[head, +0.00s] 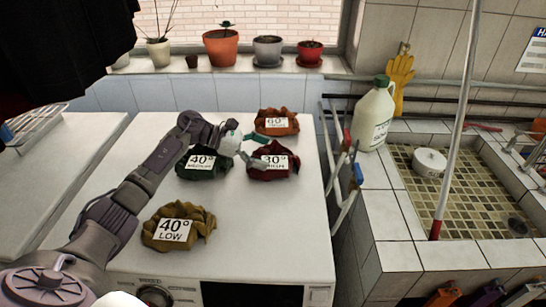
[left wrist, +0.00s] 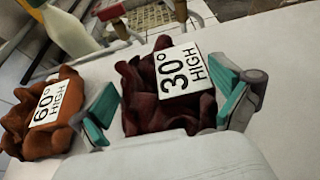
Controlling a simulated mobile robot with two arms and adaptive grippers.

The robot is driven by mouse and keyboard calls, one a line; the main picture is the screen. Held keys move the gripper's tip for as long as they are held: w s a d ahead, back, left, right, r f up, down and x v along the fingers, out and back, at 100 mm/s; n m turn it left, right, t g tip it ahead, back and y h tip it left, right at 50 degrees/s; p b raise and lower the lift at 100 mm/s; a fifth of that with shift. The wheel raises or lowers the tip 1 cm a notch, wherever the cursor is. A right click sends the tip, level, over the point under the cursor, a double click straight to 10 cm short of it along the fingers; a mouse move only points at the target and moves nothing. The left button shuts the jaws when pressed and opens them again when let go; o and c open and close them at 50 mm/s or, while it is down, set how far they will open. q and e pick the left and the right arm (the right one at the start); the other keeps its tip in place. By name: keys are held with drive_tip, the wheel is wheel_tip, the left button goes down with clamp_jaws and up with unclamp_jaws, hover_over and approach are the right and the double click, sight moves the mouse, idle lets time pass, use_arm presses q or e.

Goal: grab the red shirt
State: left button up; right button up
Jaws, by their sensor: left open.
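The red shirt (head: 268,172) is a crumpled dark red bundle with a white "30° HIGH" label, lying on the white machine top (head: 270,225). It also shows in the left wrist view (left wrist: 142,110). My left gripper (head: 254,151) is open, with its teal-padded fingers at the left side of the red shirt in the head view. In the left wrist view, the fingers stand on either side of the shirt, which lies between them. Whether the pads touch the cloth is unclear. My right gripper is not in view.
An orange shirt (head: 264,126) marked 60° lies just behind the red one. A green shirt (head: 190,172) and a mustard shirt (head: 204,222) lie to the left. A drying rack (head: 342,195), a jug (head: 364,125) and a tiled sink (head: 400,225) are at right.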

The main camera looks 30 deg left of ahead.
use_arm(q)
drive_tip(key=c, duration=1)
